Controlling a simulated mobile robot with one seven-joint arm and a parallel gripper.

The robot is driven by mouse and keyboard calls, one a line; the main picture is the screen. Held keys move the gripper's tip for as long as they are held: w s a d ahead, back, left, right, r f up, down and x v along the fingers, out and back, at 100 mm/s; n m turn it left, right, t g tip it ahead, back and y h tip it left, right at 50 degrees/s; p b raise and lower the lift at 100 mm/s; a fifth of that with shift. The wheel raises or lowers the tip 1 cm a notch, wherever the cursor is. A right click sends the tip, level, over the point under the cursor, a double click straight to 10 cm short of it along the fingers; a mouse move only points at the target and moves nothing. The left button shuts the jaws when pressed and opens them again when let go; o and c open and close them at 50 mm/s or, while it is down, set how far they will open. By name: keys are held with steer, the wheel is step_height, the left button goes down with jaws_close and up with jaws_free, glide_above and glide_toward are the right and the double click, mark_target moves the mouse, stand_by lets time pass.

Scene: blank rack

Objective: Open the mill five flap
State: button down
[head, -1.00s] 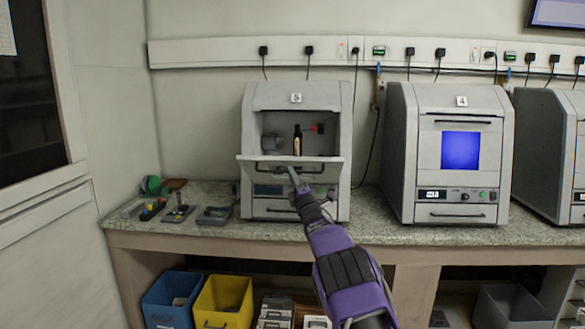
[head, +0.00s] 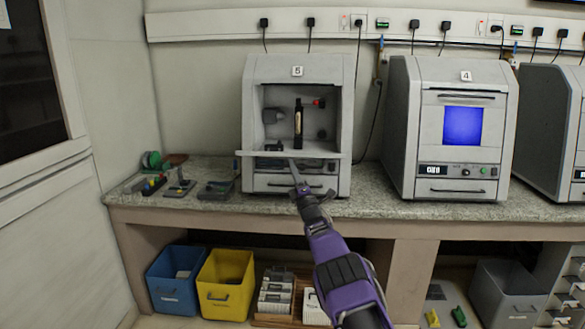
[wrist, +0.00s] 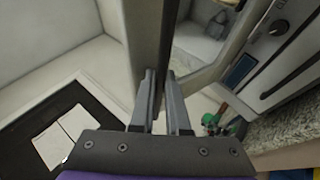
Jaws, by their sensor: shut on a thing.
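Mill five (head: 297,72), a grey box marked 5, stands at the left on the worktop. Its flap (head: 328,155) is hinged low and juts out toward me, nearly level and seen almost edge-on. The chamber behind it is uncovered, with a dark upright part (head: 298,122) and a red-tipped fitting (head: 318,103) inside. My gripper (head: 293,164) is at the flap's front edge, shut on its handle. The handle is hidden in the head view. In the wrist view the fingers (wrist: 160,85) close at the flap's edge (wrist: 147,30).
Mill four (head: 465,75) stands to the right with its blue window shut. Small tools (head: 180,187) lie on the worktop (head: 385,207) left of mill five. Blue (head: 172,280) and yellow (head: 225,285) bins stand below. A wall (head: 110,120) is at the left.

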steer(key=c, duration=0.9)
jaws_free()
steer(key=shift+w+d+f, duration=0.25)
steer(key=shift+w+f, duration=0.1)
steer(key=shift+f, duration=0.15)
steer(key=shift+r, duration=0.2)
steer(key=shift+s+a+r, duration=0.1)
steer(key=shift+r, duration=0.15)
steer(key=p+v, duration=0.1)
steer(key=v, duration=1.6)
steer(key=shift+s+f, duration=0.15)
steer(key=shift+f, duration=0.2)
